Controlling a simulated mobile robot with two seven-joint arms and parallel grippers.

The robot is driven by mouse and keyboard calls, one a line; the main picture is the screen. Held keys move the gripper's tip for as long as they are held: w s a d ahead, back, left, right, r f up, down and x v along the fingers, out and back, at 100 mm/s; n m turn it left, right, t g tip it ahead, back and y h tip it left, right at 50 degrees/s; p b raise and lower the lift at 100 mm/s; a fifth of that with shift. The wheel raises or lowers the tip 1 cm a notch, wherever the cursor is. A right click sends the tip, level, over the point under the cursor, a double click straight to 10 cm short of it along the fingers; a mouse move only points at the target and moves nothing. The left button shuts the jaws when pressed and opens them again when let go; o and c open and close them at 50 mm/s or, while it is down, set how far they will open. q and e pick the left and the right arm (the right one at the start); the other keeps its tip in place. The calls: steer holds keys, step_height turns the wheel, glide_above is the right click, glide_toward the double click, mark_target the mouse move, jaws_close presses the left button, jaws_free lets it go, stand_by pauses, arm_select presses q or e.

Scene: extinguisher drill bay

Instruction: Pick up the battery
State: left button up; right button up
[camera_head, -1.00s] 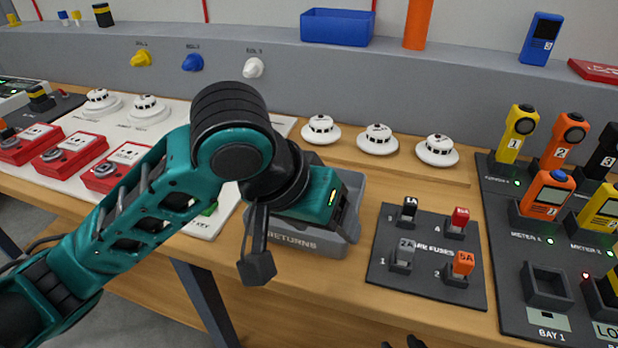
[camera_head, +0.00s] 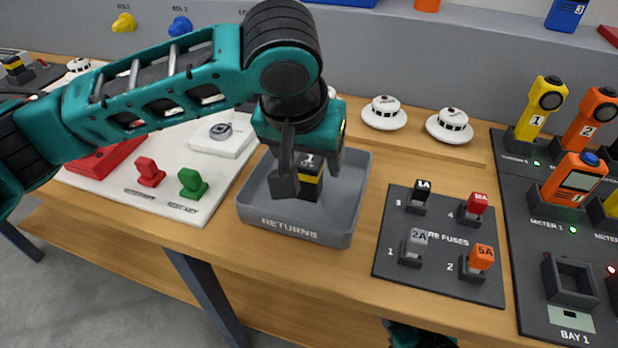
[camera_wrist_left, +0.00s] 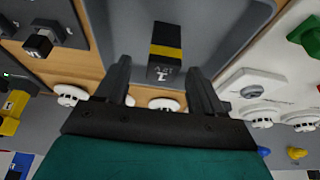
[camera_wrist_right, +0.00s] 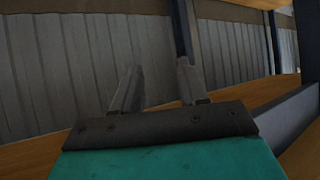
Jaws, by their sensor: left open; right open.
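The battery (camera_head: 309,184) is black with a yellow band and a white label marked 1. It stands in the grey returns tray (camera_head: 290,234). My left gripper (camera_head: 306,172) is open above the tray, its fingers pointing down at the battery. In the head view one finger covers part of the battery. In the left wrist view the battery (camera_wrist_left: 165,48) lies just beyond and between the open fingertips, apparently not gripped. My right gripper (camera_wrist_right: 158,75) is open and empty, low in front of the bench; only part of it shows in the head view.
A fuse board (camera_head: 440,268) with several fuses stands right of the tray. Farther right is a dark panel with meters and an empty bay (camera_head: 571,281). White detectors (camera_head: 384,112) sit behind. A white board (camera_head: 190,212) with red and green keys lies left.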

mark_target(311, 173)
arm_select(q)
steer(key=shift+b+x, duration=0.65)
steer(key=shift+x, duration=2.15)
steer(key=shift+s+a, duration=0.15)
steer(key=shift+a, duration=0.05)
steer(key=shift+c, duration=0.3)
jaws_close()
